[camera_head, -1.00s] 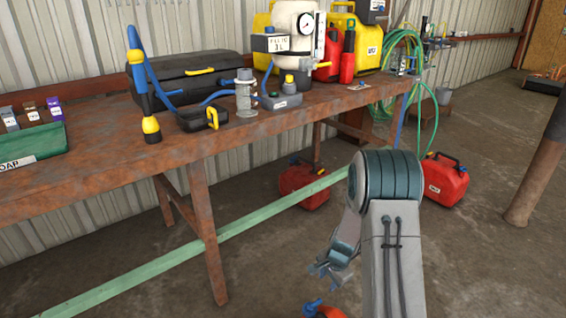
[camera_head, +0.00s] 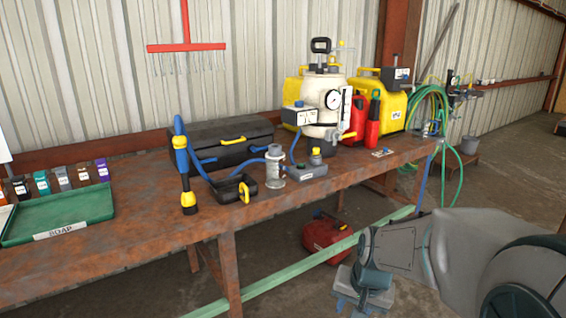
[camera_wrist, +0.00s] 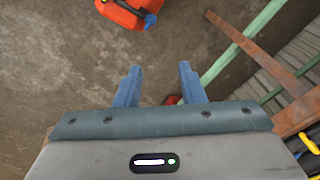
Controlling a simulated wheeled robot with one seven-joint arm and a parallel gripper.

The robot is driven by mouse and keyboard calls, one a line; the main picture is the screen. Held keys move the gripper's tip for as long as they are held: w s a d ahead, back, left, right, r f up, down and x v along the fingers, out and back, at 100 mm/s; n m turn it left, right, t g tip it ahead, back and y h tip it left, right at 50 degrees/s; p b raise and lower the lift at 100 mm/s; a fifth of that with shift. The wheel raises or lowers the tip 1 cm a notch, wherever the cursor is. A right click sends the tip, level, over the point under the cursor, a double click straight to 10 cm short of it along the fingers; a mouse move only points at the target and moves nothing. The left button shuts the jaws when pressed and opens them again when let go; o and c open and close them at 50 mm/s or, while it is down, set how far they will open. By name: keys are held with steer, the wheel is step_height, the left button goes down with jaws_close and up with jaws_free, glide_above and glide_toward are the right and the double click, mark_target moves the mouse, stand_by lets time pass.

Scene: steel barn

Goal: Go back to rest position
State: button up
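My arm is folded and fills the lower right corner of the head view. My gripper touches nothing that I can see.
A rusty workbench (camera_head: 130,255) bears a black toolbox (camera_head: 225,140), a pressure tank (camera_head: 322,100) and a green soap tray (camera_head: 60,218). A red fuel can (camera_head: 325,232) stands beneath. Another red can (camera_wrist: 125,10) lies beyond my fingers. A green bar (camera_head: 275,282) runs below the bench.

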steer(key=s+r+n+h+p, duration=0.1)
steer(key=s+r+n+p, duration=0.3)
steer(key=s+r+p, duration=0.3)
steer(key=s+r, duration=0.5)
steer(key=r, duration=0.2)
steer(key=shift+d, duration=0.15)
